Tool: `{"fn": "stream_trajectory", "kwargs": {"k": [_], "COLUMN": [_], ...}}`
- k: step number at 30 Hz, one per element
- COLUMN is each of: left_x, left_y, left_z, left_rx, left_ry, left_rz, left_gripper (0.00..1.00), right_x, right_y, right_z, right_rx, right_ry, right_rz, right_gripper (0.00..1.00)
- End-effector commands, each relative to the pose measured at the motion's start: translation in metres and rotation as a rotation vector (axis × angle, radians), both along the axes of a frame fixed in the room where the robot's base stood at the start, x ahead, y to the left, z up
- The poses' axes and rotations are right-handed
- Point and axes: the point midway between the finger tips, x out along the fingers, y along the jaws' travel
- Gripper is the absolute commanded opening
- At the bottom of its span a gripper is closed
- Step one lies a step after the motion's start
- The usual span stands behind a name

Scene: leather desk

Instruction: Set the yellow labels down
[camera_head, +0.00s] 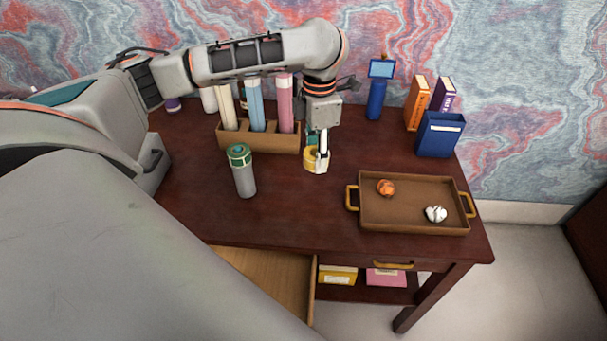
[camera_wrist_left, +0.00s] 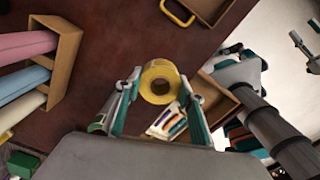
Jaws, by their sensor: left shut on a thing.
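The yellow labels are a yellow roll (camera_head: 309,160), low over or at the desk to the right of the brown holder; I cannot tell if the roll touches the desk. My left gripper (camera_head: 322,158) is shut on the roll from above and partly hides it. In the left wrist view the roll (camera_wrist_left: 148,86) sits between the fingertips (camera_wrist_left: 160,84), its hole facing the camera.
A brown holder (camera_head: 222,139) with binders stands behind left. A grey bottle (camera_head: 245,181) stands in front of it. A brown tray (camera_head: 405,210) holds two small balls at right. A drawer (camera_head: 262,275) is open at the front. Blue boxes stand at back right.

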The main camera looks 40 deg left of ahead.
Motion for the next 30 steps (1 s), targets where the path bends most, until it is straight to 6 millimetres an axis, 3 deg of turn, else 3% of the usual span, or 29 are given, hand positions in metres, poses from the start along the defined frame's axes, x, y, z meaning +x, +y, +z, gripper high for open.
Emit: {"fn": "stream_trajectory", "kwargs": {"k": [1,12,16,23,30], "left_x": [-0.002,-0.001,0.0,0.0,0.0], "left_y": [-0.001,-0.001,-0.001,-0.001,-0.001], "left_z": [-0.016,-0.103,-0.12,-0.133,-0.166], "left_rx": [-0.002,-0.002,-0.002,-0.002,-0.002], "left_ry": [0.008,0.003,0.002,0.0,0.001], "left_rz": [0.002,0.002,0.003,0.003,0.003], "left_gripper": [0.17,0.17,0.17,0.17,0.17], "right_x": [-0.001,0.003,0.009,0.011,0.011], "right_y": [0.0,0.01,0.013,0.018,0.022], "right_z": [-0.001,-0.003,0.005,0.006,0.003], "right_rx": [0.0,0.01,0.014,0.021,0.027], "right_ry": [0.001,-0.022,-0.043,-0.048,-0.052], "right_rz": [0.0,0.026,0.031,0.037,0.042], "right_gripper": [0.4,0.4,0.4,0.4,0.4]}}
